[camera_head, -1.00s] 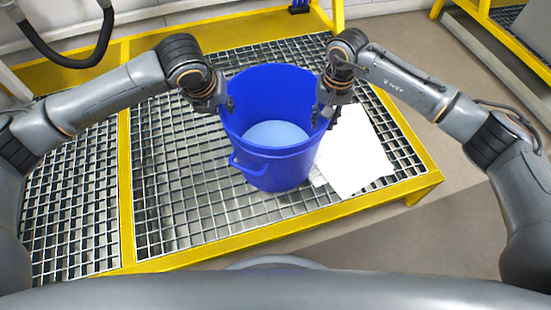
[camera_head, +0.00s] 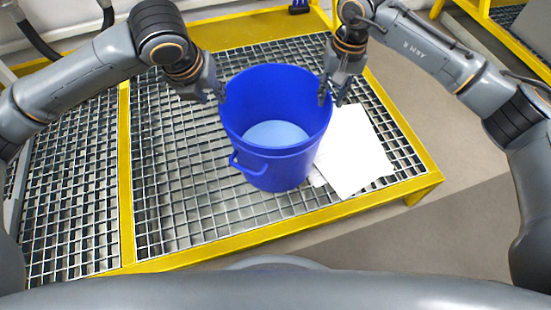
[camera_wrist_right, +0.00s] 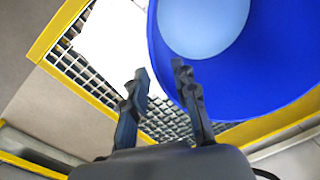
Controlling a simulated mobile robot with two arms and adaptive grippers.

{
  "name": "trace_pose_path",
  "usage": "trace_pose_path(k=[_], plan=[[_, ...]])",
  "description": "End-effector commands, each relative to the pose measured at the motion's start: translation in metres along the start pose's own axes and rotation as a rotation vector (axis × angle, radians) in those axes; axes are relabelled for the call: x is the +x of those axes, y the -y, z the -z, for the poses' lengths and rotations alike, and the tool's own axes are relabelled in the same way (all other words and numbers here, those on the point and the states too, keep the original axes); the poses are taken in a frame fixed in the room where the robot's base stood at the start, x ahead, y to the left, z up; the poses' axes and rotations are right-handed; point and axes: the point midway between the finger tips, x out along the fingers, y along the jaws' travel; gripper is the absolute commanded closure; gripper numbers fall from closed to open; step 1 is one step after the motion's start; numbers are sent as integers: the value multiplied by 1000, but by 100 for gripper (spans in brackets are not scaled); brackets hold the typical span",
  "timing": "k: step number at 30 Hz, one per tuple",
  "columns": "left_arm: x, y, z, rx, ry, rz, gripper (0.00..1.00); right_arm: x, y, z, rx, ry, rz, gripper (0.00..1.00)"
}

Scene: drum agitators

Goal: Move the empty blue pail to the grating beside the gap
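The blue pail (camera_head: 280,166) stands upright on the metal grating (camera_head: 185,190), near its front right part. Its inside shows only a lighter blue bottom, and a side handle faces front left. My left gripper (camera_head: 214,96) is at the pail's left rim, its fingers apart. My right gripper (camera_head: 334,92) is at the right rim, open. In the right wrist view, the fingers of my right gripper (camera_wrist_right: 160,85) are spread and hold nothing; one overlaps the edge of the pail (camera_wrist_right: 265,60) in the picture. Whether the fingers touch the rim is hard to tell.
A white sheet (camera_head: 352,150) lies on the grating right of the pail, partly behind it. A yellow frame (camera_head: 300,223) edges the grating, and a yellow bar (camera_head: 125,170) divides it. Bare floor (camera_head: 440,150) lies to the right. The grating left of the pail is clear.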

Motion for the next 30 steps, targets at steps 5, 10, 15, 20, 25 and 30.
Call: trace_pose_path(k=[5,10,15,20,25,30], plan=[[0,0,0,0,0,0,72,-23,0,0,1,0,0,72],[0,0,0,0,0,0,72,-30,0,0,1,1,-1,72],[0,0,0,0,0,0,72,-30,0,0,1,1,-1,72],[0,0,0,0,0,0,72,-30,0,0,1,1,0,72],[0,0,0,0,0,0,72,-30,0,0,1,1,0,72],[0,0,0,1,0,0,72,-30,0,0,0,1,0,72]])
